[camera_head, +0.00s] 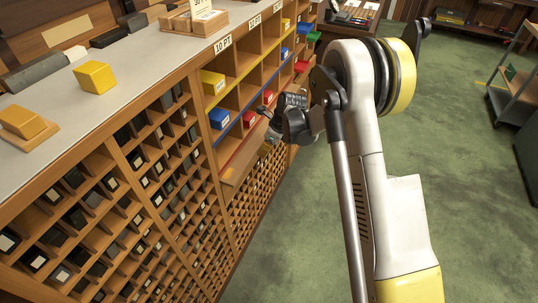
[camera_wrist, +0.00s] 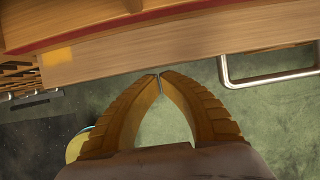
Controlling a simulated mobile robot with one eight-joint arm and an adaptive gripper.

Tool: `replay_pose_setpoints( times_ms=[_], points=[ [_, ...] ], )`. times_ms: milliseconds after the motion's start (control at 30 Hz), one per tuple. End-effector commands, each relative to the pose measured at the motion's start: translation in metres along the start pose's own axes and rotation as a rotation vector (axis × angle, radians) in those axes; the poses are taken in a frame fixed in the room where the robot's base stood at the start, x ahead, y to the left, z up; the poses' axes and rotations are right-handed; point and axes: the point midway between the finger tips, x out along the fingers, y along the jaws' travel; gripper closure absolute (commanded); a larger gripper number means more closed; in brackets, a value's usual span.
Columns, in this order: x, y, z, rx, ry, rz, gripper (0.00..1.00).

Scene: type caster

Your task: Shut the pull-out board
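The pull-out board (camera_head: 236,166) is a wooden board sticking out of the cabinet front, below the open shelves, in the head view. In the wrist view its wooden edge (camera_wrist: 190,47) runs across the top, with a metal bar handle (camera_wrist: 268,81) at the right. My gripper (camera_wrist: 160,76) has its two ribbed yellow-brown fingers brought together at the tips, with nothing seen between them. The tips are just below the wooden edge in the picture; I cannot tell whether they touch it. In the head view my gripper (camera_head: 271,135) is beside the board, partly hidden by my wrist.
Shelves above hold colored boxes, including a blue one (camera_head: 219,118) and a yellow one (camera_head: 213,82). A grid of small compartments (camera_head: 150,190) fills the cabinet below. Yellow blocks (camera_head: 95,77) stand on the counter (camera_head: 60,100). Green floor (camera_head: 470,190) is open at the right, before a cart (camera_head: 515,95).

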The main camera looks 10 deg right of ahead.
Motion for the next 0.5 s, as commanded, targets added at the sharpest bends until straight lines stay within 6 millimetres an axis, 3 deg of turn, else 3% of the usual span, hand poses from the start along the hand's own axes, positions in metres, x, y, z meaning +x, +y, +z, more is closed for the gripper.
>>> replay_pose_setpoints(
  times_ms=[300,500],
  points=[
    [0.000,0.000,0.002,-0.001,0.000,0.000,1.00],
    [0.009,0.000,0.024,-0.002,-0.001,0.000,1.00]
  ],
)
